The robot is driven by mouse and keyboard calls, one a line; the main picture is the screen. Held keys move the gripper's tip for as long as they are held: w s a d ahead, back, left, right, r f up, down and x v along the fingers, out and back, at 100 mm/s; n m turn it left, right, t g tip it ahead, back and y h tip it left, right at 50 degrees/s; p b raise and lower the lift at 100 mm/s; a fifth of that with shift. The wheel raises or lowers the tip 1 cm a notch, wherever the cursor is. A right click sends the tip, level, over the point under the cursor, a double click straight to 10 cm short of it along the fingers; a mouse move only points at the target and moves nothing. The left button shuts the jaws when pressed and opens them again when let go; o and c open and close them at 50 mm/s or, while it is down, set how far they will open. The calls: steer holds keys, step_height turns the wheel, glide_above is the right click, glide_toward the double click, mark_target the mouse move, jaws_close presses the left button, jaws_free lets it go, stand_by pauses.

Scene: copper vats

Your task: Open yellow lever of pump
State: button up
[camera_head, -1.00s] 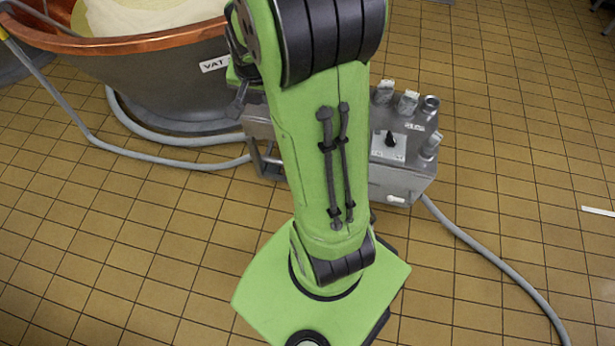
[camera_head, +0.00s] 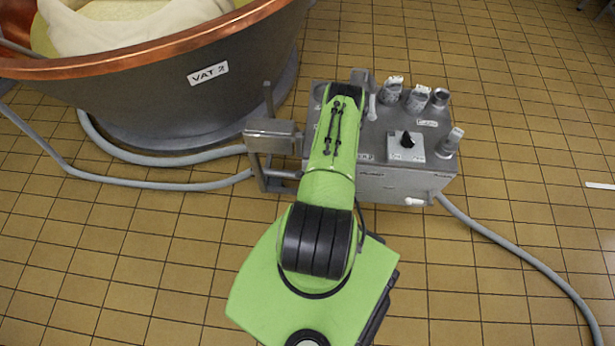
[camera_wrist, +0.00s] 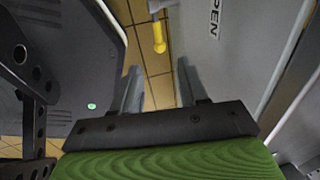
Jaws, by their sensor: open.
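The yellow lever (camera_wrist: 159,36) shows near the top middle of the wrist view, hanging from a grey fitting. An "OPEN" label (camera_wrist: 214,18) is on the grey pump surface to its right. My gripper (camera_wrist: 158,78) is open and empty. Its two fingers are apart, and the lever's tip appears beyond and between them, not held. In the head view the pump (camera_head: 390,180) is a grey metal box with knobs and fittings. My green arm covers its left part there. The yellow lever and my gripper's fingers cannot be made out in that view.
The copper-rimmed vat (camera_head: 160,95), marked VAT 2, stands at the left behind the pump. A grey hose (camera_head: 160,183) runs along the floor at left. Another hose (camera_head: 520,255) leaves the pump at right. The tiled floor (camera_head: 540,140) at right is mostly clear.

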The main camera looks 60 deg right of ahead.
steer(key=f+b, duration=0.2)
steer(key=f, duration=0.3)
steer(key=d+f+b, duration=0.1)
steer(key=f+b, duration=0.2)
steer(key=f, duration=0.2)
steer(key=w+d+f+b, duration=0.1)
steer(key=f+b, duration=0.1)
steer(key=f, duration=0.4)
steer(key=shift+w+d+b, duration=0.1)
steer(key=shift+d+b, duration=0.05)
steer(key=shift+b, duration=0.25)
jaws_close()
